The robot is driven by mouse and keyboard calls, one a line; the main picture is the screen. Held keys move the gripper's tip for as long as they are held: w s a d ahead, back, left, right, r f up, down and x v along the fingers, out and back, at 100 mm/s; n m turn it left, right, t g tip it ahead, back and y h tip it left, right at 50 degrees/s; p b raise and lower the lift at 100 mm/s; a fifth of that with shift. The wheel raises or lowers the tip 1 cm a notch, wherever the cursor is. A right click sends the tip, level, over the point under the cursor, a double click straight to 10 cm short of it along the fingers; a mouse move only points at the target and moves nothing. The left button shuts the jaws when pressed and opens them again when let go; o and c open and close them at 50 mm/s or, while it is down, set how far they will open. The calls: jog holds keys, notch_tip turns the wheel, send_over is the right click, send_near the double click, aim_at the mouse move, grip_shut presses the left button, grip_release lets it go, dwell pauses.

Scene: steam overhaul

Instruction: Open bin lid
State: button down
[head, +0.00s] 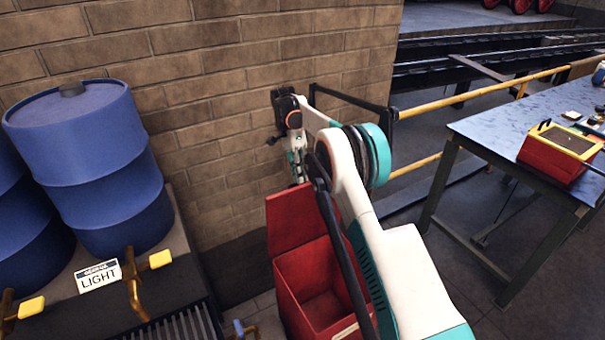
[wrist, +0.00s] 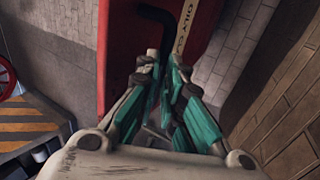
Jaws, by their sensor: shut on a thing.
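The red bin (head: 305,275) stands on the floor at the lower middle of the head view. Its red lid (head: 292,218) is raised and tilted up at the back, and the inside of the bin shows. My gripper (head: 298,178) is at the lid's upper edge, its fingertips partly hidden behind it. In the wrist view my gripper (wrist: 165,62) is shut on the black bent handle (wrist: 155,14) at the red lid (wrist: 120,50). A yellow strip with "OILY" lettering (wrist: 196,22) shows on the red surface.
A brick wall (head: 215,85) rises close behind the bin. Blue barrels (head: 95,160) stand on a grated pallet at left, with a "LIGHT" sign (head: 99,276). A metal workbench (head: 510,120) carrying a red box (head: 555,150) stands at right, near a yellow rail (head: 470,93).

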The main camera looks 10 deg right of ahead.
jog(key=shift+w+a+f, duration=0.1)
jog(key=shift+a+f, duration=0.05)
jog(key=shift+f, duration=0.35)
jog(key=shift+w+a+f, duration=0.1)
jog(key=shift+f, duration=0.4)
jog(key=c, duration=1.7)
grip_release()
jog(key=o, duration=0.5)
jog(key=shift+w+a+f, duration=0.1)
jog(key=shift+w+f, duration=0.2)
jog(key=shift+w, duration=0.05)
jog(key=shift+c, duration=0.2)
jog(key=shift+w, duration=0.1)
jog(key=c, duration=0.4)
jog(key=shift+v, duration=3.85)
jog(key=shift+r, duration=0.2)
